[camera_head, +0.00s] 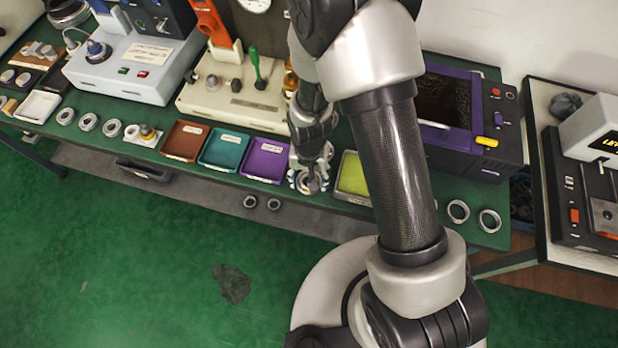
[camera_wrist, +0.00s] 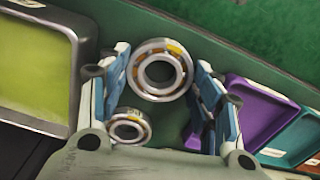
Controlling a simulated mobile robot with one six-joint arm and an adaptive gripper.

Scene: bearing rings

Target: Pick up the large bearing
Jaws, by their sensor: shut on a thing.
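The large bearing (camera_wrist: 160,70), a silver ring with an orange-yellow cage, is between the fingertips of my gripper (camera_wrist: 163,72) in the wrist view. Both fingers meet its outer sides, so my gripper is shut on it. A smaller bearing (camera_wrist: 130,128) shows closer to the palm, by the left finger; I cannot tell whether anything touches it. In the head view my gripper (camera_head: 311,180) is low at the table's front edge, between the purple and yellow-green trays. The fingers partly hide the bearings there.
A purple tray (camera_head: 264,160) is on the left of my gripper and a yellow-green tray (camera_head: 352,177) close on its right. A teal tray (camera_head: 225,150) and a brown tray (camera_head: 185,141) stand further left. Loose rings (camera_head: 458,211) lie right of my arm.

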